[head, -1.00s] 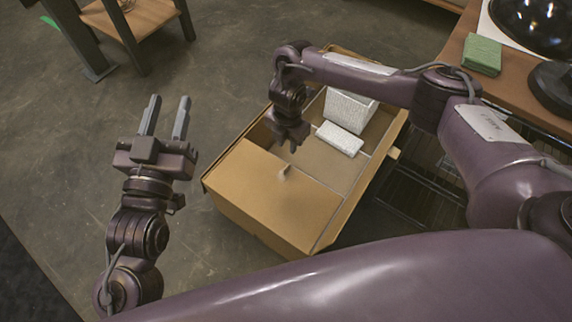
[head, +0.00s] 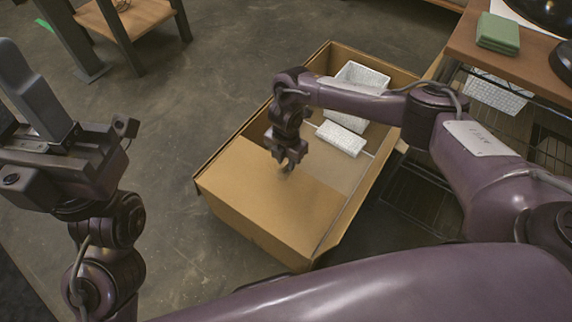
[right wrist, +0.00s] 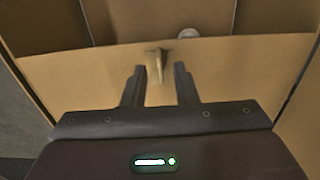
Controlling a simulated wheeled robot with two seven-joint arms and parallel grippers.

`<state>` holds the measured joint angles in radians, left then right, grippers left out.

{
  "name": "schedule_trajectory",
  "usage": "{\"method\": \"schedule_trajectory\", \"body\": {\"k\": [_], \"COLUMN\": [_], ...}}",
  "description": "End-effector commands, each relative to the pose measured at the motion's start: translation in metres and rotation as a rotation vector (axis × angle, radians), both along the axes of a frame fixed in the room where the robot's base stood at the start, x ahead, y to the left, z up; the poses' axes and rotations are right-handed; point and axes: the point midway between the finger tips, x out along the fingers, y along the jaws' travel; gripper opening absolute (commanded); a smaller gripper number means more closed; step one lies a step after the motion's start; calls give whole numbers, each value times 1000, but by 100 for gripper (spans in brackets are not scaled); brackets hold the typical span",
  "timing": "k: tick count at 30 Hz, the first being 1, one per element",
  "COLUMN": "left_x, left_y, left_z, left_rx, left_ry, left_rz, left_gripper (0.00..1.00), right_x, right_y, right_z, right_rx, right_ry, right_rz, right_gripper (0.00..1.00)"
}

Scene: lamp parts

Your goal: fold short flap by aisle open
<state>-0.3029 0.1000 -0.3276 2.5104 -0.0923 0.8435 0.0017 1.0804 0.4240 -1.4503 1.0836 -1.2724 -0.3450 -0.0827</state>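The cardboard box (head: 230,226) stands on the floor, with its far part open. A short flap (head: 265,195) lies flat over its near end, and it fills the middle of the right wrist view (right wrist: 85,85). A small tab (right wrist: 157,66) stands up from the flap near its inner edge. My right gripper (head: 285,163) is just above that edge, pointing down. In the right wrist view its fingers (right wrist: 160,85) are apart, with the tab between them and no visible grip. My left gripper (head: 25,95) is open and empty at the left, away from the box.
White textured packing pieces (head: 341,138) sit inside the box. A wooden-shelved stand (head: 135,16) is at the top left. The floor left of the box is clear.

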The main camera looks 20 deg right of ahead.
Motion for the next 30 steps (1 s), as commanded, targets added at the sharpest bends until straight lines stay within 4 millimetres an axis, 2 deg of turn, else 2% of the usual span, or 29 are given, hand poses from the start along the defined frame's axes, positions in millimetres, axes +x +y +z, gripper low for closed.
{"method": "schedule_trajectory", "body": {"k": [1,4,13,19,30], "left_x": [0,0,0,0,0], "left_y": [0,0,0,0,0], "left_z": [-3,-4,-3,-3,-3], "left_rx": [0,0,1,2,1], "left_ry": [-5,-8,-9,-8,-8], "left_rz": [1,0,0,0,0], "left_gripper": [36,36,36,36,36], "right_x": [0,0,0,0,0], "right_y": [0,0,0,0,0], "right_z": [-8,-13,-15,-15,-15], "right_rx": [-1,-1,0,0,-1], "right_ry": [1,1,0,0,1], "right_rz": [-1,0,0,0,0], "right_gripper": [26,26,26,0,0]}}
